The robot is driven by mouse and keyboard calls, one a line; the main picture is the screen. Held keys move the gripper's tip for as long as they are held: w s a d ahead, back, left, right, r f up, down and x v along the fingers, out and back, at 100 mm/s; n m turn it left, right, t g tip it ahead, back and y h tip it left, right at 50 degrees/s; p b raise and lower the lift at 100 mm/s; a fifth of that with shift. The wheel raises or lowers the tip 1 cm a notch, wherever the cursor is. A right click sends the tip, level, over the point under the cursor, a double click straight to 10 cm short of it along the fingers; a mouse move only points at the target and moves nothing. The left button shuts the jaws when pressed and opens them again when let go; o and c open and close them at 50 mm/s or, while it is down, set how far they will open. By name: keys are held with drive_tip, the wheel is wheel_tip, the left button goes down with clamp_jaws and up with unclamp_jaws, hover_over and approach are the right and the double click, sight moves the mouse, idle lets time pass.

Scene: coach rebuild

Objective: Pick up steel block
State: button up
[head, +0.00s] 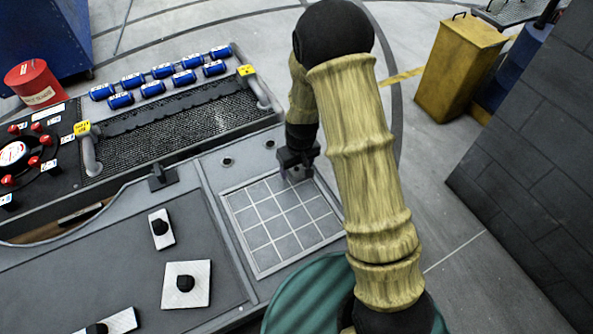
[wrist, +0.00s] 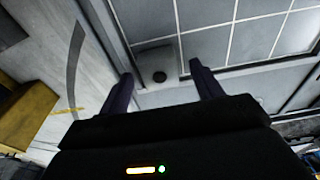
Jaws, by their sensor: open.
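Three pale metallic pieces with black knobs lie on the dark grey mat (head: 60,270) at lower left in the head view. They are a small upright-lying plate (head: 166,241), a larger square block (head: 200,296) and a piece (head: 122,319) cut off by the bottom edge. I cannot tell which one is the steel block. My gripper (head: 297,172) is over the far edge of the gridded panel (head: 262,238), well to the right of these pieces.
A red container (head: 33,84) and a gauge panel (head: 14,153) are at left. A yellow bin (head: 455,70) and a dark block wall (head: 535,150) are at right.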

sight(297, 169)
idle(0.3)
drive_tip(key=c, duration=1.4)
wheel_tip(297, 169, up, 10)
drive_tip(key=shift+w+r+b, duration=0.1)
drive_tip(key=shift+b, duration=0.3)
